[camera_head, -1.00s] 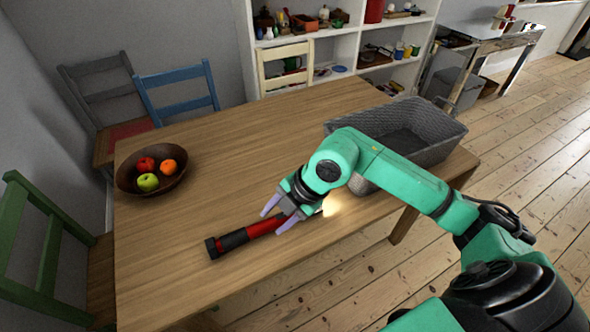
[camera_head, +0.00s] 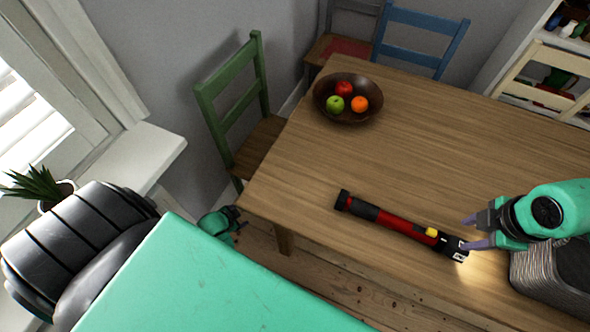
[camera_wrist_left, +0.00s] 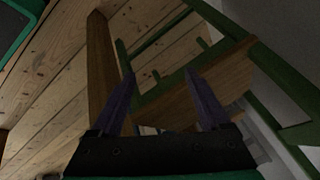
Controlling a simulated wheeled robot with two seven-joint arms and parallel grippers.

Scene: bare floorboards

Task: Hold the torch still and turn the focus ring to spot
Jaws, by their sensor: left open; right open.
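The torch (camera_head: 395,222) lies on the wooden table (camera_head: 330,160), with a red body, black tail cap, yellow switch (camera_head: 432,231) and a dark head (camera_head: 453,248) with white marks. Its light falls on the table to the lower right. My right gripper (camera_head: 467,233) is open at the head end; one finger overlaps the head in the picture, and I cannot tell whether it touches. My left gripper is low beyond the table's near-left edge, its wrist (camera_head: 220,222) partly hidden by my arm. The left wrist view shows its fingers (camera_wrist_left: 163,95) apart and empty.
A brown bowl (camera_head: 322,103) of fruit stands at the back left of the table. A grey woven basket (camera_head: 545,268) is at the right, close to my right gripper. A green chair (camera_head: 240,125) stands at the left end. The table's middle is clear.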

